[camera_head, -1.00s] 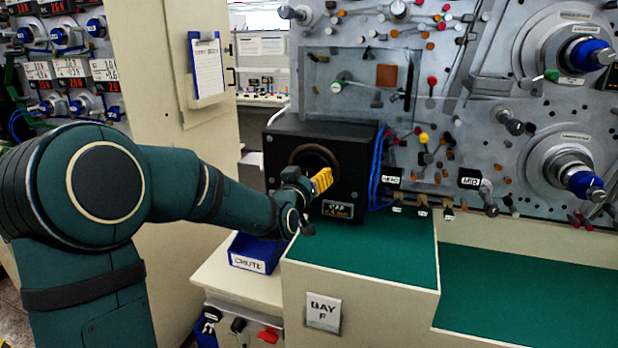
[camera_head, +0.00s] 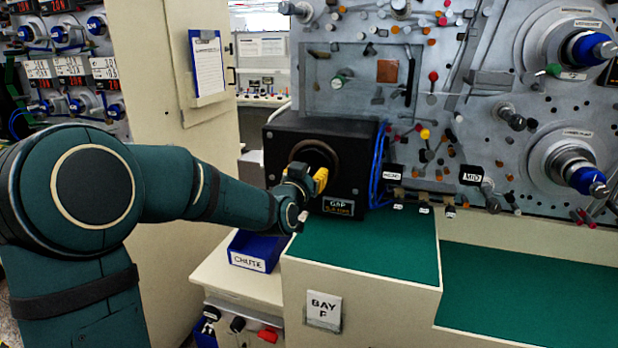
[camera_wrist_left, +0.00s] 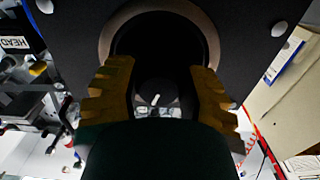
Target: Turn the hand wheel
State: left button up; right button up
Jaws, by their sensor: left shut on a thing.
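The hand wheel is the dark round part (camera_wrist_left: 160,42) inside a brownish ring on the front of a black box (camera_head: 357,165). In the head view its dark face (camera_head: 315,158) shows just above my gripper. My left gripper (camera_head: 308,180) reaches it from the left, with its yellow fingers at the lower part of the ring. In the left wrist view the two notched yellow fingers (camera_wrist_left: 158,90) stand on either side of a dark part and are shut on it. The contact itself is too dark to make out. My right gripper is not in view.
Blue cables (camera_head: 378,165) hang at the box's right side. A blue CHUTE bin (camera_head: 250,262) sits below my wrist. A panel crowded with knobs and spindles (camera_head: 440,75) stands behind. The green bench top (camera_head: 390,250) in front of the box is clear.

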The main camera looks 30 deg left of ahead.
pick_arm(q)
jog(key=m, duration=0.3)
jog(key=shift+m+b, duration=0.3)
jog(key=m, duration=0.4)
jog(key=shift+a+r+m, duration=0.15)
jog(key=shift+m, duration=0.15)
jog(key=m+p, duration=0.1)
jog(key=m, duration=0.3)
jog(key=shift+r, duration=0.15)
jog(key=m+p, duration=0.1)
jog(key=m, duration=0.3)
jog(key=shift+m, duration=0.3)
jog(key=shift+m, duration=0.3)
jog(key=o, duration=1.2)
jog(key=shift+s, duration=0.1)
